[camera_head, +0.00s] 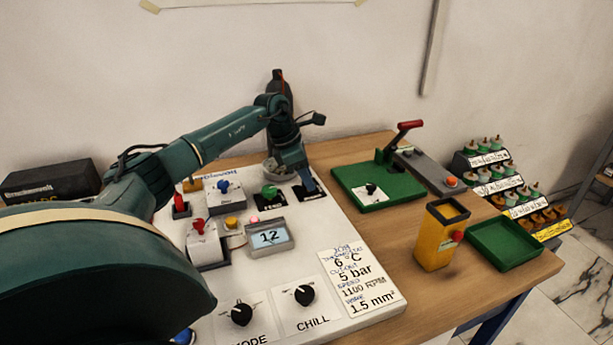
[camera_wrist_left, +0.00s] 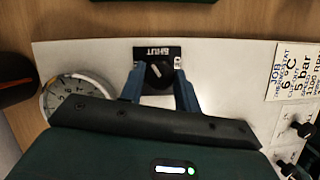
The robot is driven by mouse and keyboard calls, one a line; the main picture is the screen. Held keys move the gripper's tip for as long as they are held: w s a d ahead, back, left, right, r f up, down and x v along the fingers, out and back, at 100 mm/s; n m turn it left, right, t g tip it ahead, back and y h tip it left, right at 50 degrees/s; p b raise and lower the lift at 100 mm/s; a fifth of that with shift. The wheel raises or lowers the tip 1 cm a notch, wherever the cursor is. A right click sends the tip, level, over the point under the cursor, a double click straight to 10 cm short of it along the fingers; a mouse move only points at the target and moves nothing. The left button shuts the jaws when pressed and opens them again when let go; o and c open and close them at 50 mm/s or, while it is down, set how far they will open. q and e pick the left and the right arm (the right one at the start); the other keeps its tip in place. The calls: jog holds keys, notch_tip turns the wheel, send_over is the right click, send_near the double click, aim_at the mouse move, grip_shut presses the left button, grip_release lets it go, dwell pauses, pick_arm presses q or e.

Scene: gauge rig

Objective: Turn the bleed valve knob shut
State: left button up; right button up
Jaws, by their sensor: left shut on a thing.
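My left gripper (camera_head: 308,187) reaches over the back of the white panel (camera_head: 372,288). In the left wrist view its two blue fingers stand on either side of a black knob (camera_wrist_left: 158,74), shut on it. The knob sits on a black plate (camera_wrist_left: 157,53) marked SHUT, which reads upside down there. A pale line shows on the knob, but its exact pointing is too small to tell. In the head view the gripper hides this knob. A round dial gauge (camera_wrist_left: 75,96) lies to the left in the wrist view, partly covered by my gripper body. My right gripper is not in view.
A green knob (camera_head: 269,191), a blue knob (camera_head: 223,186), a red switch (camera_head: 180,203) and a display reading 12 (camera_head: 269,237) are near the gripper. MODE (camera_head: 241,314) and CHILL (camera_head: 304,295) knobs are in front. A dark bottle (camera_head: 279,88) stands behind.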

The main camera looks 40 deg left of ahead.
pick_arm(q)
jog(key=m+g, duration=0.1)
jog(key=m, duration=0.2)
jog(key=m+g+h+b, duration=0.1)
jog(key=m, duration=0.2)
jog(key=shift+w+a, duration=0.1)
jog(key=shift+w, duration=0.05)
jog(key=shift+m, duration=0.3)
jog(key=o, duration=1)
jog(key=shift+c, duration=0.2)
jog(key=v, duration=1.3)
jog(key=shift+a, duration=0.2)
